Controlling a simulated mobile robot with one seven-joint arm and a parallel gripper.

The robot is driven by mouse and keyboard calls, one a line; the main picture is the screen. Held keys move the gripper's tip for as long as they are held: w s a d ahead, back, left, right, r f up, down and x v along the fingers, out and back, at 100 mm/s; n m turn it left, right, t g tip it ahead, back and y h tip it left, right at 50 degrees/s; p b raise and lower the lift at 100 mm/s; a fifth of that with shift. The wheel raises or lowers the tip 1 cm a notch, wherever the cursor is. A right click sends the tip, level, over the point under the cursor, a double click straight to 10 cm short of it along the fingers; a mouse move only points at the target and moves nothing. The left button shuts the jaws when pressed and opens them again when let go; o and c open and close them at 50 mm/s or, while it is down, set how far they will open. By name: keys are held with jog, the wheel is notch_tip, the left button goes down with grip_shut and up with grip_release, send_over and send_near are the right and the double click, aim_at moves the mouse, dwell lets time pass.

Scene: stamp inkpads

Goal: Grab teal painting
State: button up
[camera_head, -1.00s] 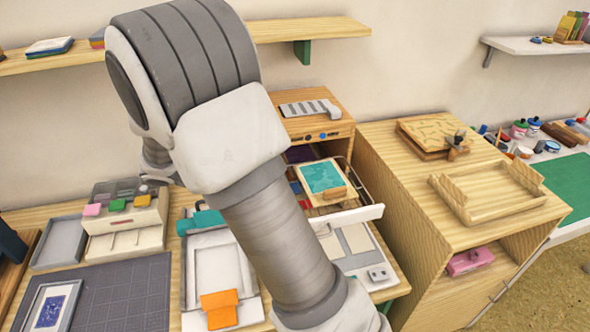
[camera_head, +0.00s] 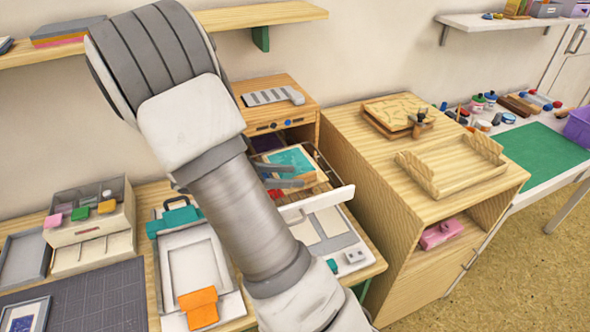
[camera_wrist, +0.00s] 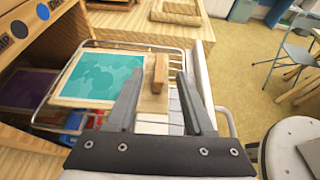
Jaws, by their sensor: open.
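The teal painting (camera_head: 288,163) is a flat panel with a pale wood frame. It lies on a rack that projects from the wooden cabinet (camera_head: 305,95). In the wrist view the teal painting (camera_wrist: 100,76) is left of my gripper (camera_wrist: 160,76), and a small wooden block (camera_wrist: 160,73) stands at its right edge. My gripper's two grey fingers are spread apart with nothing held. They reach over the painting's right side, around the wooden block as seen in the picture; whether they touch it I cannot tell. In the head view my gripper (camera_head: 302,177) shows beside the painting, partly behind my arm.
A wire rail (camera_wrist: 140,46) borders the rack, and a white front panel (camera_head: 320,204) stands along its near side. Red and blue items lie under the painting. A wooden cabinet with a tray (camera_head: 450,170) stands to the right.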

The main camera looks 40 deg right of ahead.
aim_at(302, 176)
jog(key=x, duration=0.5)
grip_shut()
